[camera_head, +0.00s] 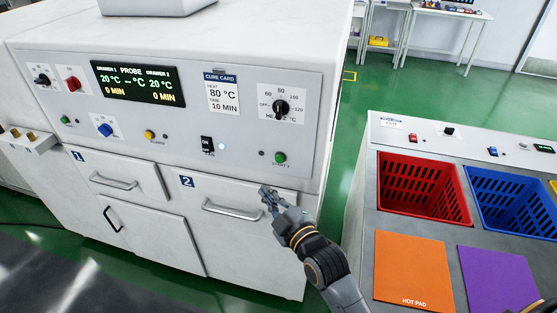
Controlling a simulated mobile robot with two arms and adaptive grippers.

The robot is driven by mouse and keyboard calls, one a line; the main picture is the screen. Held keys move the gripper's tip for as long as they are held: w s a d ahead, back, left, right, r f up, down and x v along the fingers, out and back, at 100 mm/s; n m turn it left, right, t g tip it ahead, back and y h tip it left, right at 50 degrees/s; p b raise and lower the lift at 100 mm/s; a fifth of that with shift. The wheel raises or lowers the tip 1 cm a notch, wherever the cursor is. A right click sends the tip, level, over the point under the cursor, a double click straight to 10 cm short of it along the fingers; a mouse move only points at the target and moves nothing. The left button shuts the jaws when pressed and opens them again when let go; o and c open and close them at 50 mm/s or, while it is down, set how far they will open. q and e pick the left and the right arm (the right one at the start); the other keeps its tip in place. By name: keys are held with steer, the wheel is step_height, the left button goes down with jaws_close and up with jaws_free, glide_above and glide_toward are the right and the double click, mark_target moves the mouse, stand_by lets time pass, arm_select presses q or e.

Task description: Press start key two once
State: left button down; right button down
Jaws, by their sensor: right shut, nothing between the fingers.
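My right gripper (267,191) is shut and empty. In the picture it shows below and slightly left of the green button, in front of the drawer 2 face by the right end of its handle. The button is fully visible and the gripper appears apart from it. My left gripper is not in view.
The panel also has a display (138,83), a heat dial (281,107), a black rocker switch (207,144) and a yellow button (149,134). The drawer 2 handle (231,210) sticks out. At right, a bench holds a red crate (420,164), a blue crate (510,180) and an orange hot pad (412,270).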

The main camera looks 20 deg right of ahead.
mark_target(280, 159)
steer(key=w+d+b, duration=0.2)
steer(key=w+d, duration=0.3)
steer(key=w, duration=0.2)
steer(key=shift+w+b, duration=0.15)
steer(key=shift+b, duration=0.2)
stand_by(1.4)
steer(key=shift+w+d, duration=0.2)
steer(key=shift+w, duration=0.15)
steer(key=shift+w+d, duration=0.25)
steer(key=shift+w, duration=0.1)
stand_by(0.7)
steer(key=shift+a, duration=0.1)
steer(key=shift+s+a+p, duration=0.4)
steer(key=shift+s+p, duration=0.15)
steer(key=shift+s, duration=0.2)
